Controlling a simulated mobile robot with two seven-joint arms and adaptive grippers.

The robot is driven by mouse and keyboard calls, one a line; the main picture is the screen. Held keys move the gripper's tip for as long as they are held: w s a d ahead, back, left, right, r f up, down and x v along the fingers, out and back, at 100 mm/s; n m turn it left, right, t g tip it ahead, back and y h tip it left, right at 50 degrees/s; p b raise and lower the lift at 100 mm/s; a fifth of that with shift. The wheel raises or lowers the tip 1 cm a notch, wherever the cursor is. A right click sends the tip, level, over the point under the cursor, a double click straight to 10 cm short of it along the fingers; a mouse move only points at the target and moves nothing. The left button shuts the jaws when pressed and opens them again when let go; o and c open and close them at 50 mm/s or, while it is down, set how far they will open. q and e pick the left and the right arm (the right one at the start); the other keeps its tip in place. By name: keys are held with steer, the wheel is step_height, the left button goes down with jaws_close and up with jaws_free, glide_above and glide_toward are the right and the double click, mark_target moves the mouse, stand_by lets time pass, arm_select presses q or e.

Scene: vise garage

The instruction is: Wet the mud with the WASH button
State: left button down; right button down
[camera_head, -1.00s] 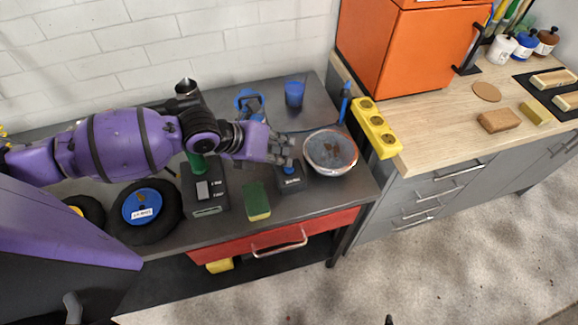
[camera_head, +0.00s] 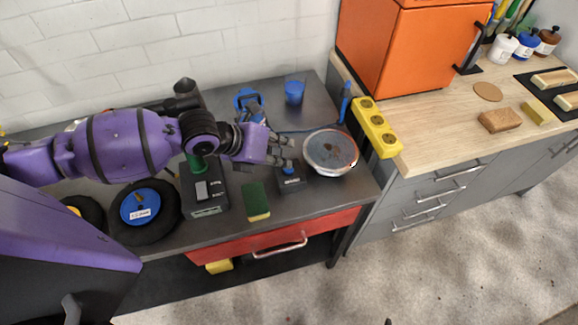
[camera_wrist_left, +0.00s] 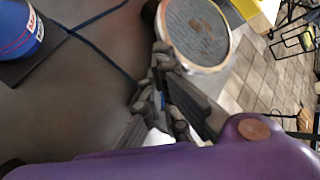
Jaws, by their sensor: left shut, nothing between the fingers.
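The WASH button unit is a small dark box (camera_head: 292,183) with white lettering and a blue button (camera_head: 288,170) on top, near the front of the grey bench. My left gripper (camera_head: 291,152) is shut and empty, with its fingers just above and behind the blue button; I cannot tell whether they touch it. A bit of blue shows between the fingers (camera_wrist_left: 165,100) in the left wrist view. The mud is a brownish patch (camera_head: 333,148) in a round, metal-rimmed dish (camera_head: 352,165) right of the box. The dish also shows in the left wrist view (camera_wrist_left: 228,50). My right gripper is not in view.
A green and yellow sponge (camera_head: 256,200) and a dark device (camera_head: 206,195) stand left of the button box. A blue cup (camera_head: 294,92) and a blue clamp-like object (camera_head: 249,102) stand behind. A yellow block with round holes (camera_head: 376,127) edges the wooden counter.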

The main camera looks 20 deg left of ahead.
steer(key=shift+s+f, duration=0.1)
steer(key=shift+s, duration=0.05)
arm_select(q)
steer(key=shift+r, duration=0.35)
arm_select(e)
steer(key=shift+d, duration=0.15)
